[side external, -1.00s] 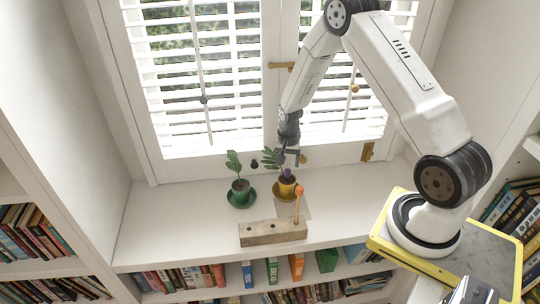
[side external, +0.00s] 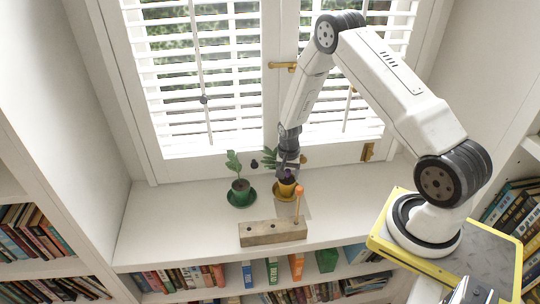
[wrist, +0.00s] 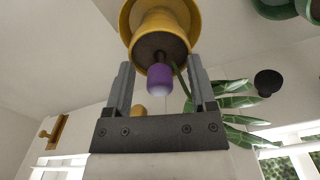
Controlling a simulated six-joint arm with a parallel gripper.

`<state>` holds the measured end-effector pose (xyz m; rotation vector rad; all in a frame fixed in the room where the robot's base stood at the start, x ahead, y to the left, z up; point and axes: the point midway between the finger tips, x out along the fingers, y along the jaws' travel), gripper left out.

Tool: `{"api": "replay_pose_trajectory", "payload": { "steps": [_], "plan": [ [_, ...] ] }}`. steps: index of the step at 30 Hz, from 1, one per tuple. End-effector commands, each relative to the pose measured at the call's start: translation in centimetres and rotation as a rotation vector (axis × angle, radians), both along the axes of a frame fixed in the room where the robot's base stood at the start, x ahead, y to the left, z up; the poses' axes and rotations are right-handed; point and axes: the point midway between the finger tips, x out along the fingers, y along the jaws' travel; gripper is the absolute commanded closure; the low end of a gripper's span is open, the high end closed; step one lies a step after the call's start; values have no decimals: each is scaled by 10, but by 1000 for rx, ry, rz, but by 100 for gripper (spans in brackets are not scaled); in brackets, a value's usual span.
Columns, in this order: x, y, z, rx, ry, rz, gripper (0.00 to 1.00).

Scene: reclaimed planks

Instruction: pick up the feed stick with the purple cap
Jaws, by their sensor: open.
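The feed stick's purple cap (wrist: 160,80) points up from the yellow pot (wrist: 160,28), which also holds a leafy plant (wrist: 235,105). In the wrist view the cap shows between the two fingers of my gripper (wrist: 161,88), with a gap on each side. My gripper is open and empty. In the side external view my gripper (side external: 288,166) is directly above the yellow pot (side external: 286,194), pointing down, and largely hides the purple cap.
A green pot (side external: 240,194) with a plant stands left of the yellow one. A dark cap (side external: 254,164) shows between the plants. A wooden block (side external: 270,233) in front holds an orange-capped stick (side external: 298,192). The sill's left part is clear; window blinds rise behind.

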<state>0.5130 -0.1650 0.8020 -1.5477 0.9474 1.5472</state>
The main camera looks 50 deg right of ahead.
Motion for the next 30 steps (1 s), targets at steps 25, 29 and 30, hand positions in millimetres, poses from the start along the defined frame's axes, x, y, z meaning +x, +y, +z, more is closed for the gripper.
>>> {"api": "replay_pose_trajectory", "payload": {
  "steps": [25,29,30],
  "plan": [
    [0,0,0,0,0,0,100],
    [0,0,0,0,0,0,100],
    [0,0,0,0,0,0,100]
  ]
}}
